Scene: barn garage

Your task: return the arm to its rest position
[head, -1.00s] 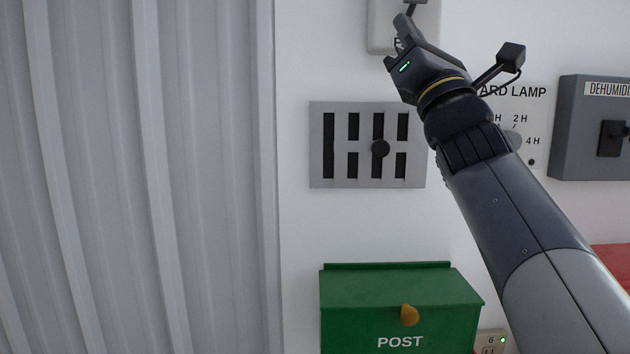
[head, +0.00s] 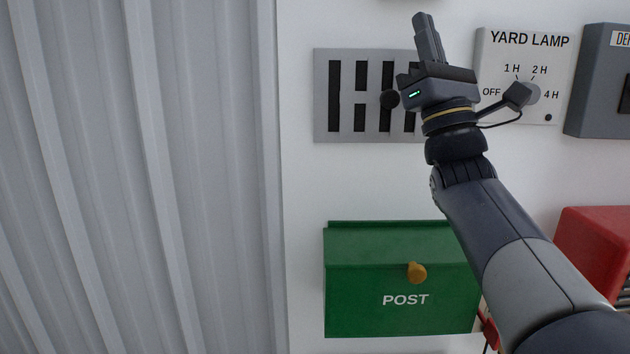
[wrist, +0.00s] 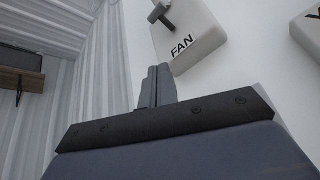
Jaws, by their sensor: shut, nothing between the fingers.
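My gripper (head: 424,20) is raised in front of the white wall, pointing up, with its fingers together and nothing between them. In the head view it stands between the slotted grey plate and the yard lamp panel, hiding part of the plate's right side. In the wrist view the closed fingers (wrist: 156,86) point up, and a white box marked FAN (wrist: 195,38) with a grey lever shows beyond them.
A slotted grey plate (head: 322,128) with a black knob is left of my gripper. A green POST box (head: 360,270) is below. The yard lamp dial panel (head: 500,60), a grey box (head: 597,90) and a red object (head: 590,235) are to the right. Corrugated metal (head: 130,180) fills the left.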

